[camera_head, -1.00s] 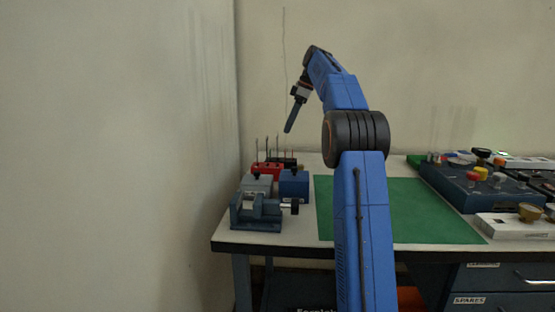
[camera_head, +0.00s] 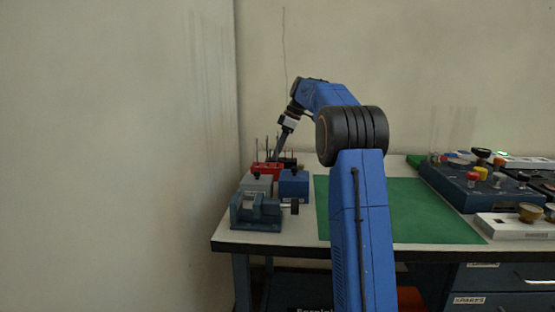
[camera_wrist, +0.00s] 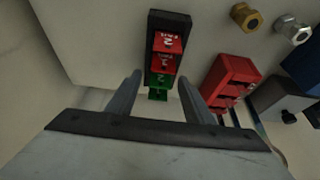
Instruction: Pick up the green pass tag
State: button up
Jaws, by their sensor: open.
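In the wrist view a dark holder (camera_wrist: 153,34) carries tags in a row. Two are red tags (camera_wrist: 166,43) with white lettering, and nearest my gripper is a green tag (camera_wrist: 159,80) with a white mark. Another bit of green (camera_wrist: 157,94) shows at the holder's near end. My gripper (camera_wrist: 162,82) is open, with one finger on either side of the green end of the row. I cannot tell how far the fingertips are above it. In the head view my gripper (camera_head: 276,157) points down at the back left of the bench; the green tag cannot be made out there.
A red block (camera_wrist: 232,80) stands right of the gripper in the wrist view, with brass and steel fittings (camera_wrist: 245,17) beyond. In the head view a vise (camera_head: 256,212) and blue box (camera_head: 294,185) stand in front. A green mat (camera_head: 400,205) lies clear.

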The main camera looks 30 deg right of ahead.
jog(key=shift+f, duration=0.2)
jog(key=c, duration=1.1)
